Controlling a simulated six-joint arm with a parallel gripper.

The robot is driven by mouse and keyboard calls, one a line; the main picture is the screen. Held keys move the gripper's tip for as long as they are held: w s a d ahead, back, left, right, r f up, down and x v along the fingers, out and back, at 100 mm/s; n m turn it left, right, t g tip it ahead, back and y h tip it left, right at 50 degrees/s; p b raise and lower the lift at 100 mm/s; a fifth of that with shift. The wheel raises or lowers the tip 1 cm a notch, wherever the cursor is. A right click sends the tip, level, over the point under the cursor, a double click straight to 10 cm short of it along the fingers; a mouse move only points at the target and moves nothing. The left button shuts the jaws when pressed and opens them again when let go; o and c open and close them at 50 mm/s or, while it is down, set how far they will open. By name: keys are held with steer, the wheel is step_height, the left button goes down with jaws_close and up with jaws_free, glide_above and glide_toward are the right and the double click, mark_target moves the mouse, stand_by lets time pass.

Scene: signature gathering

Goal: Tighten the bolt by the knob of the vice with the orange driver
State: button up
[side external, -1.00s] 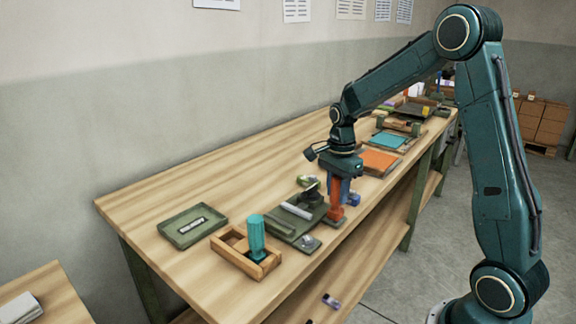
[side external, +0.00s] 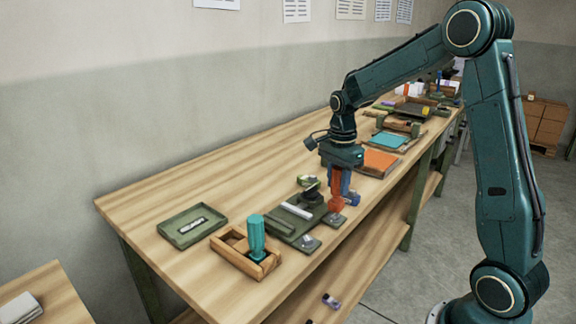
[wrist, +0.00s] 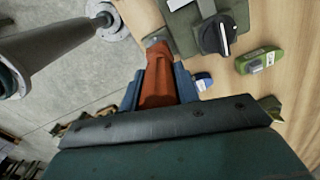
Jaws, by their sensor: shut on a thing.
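My gripper (side external: 340,180) is shut on the orange driver (side external: 337,194), which points down at the near right corner of the vice. The driver also shows between my blue fingers in the wrist view (wrist: 158,82). The vice (side external: 281,224) is a dark green fixture lying on the bench. Its black knob (wrist: 224,38) with a white line is just right of the driver in the wrist view. A grey corner tab (side external: 334,219) shows below the driver; the bolt there is hidden or too small to tell. Another tab (side external: 307,242) with a silver bolt is at the near left corner.
A wooden box (side external: 232,259) holding a teal-handled tool (side external: 256,236) and a green tray (side external: 192,210) stand left of the vice. A green block (wrist: 257,61) and a blue-capped item (wrist: 203,81) lie close by. The bench's front edge is near the driver.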

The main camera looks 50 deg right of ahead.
steer(key=shift+r, duration=0.95)
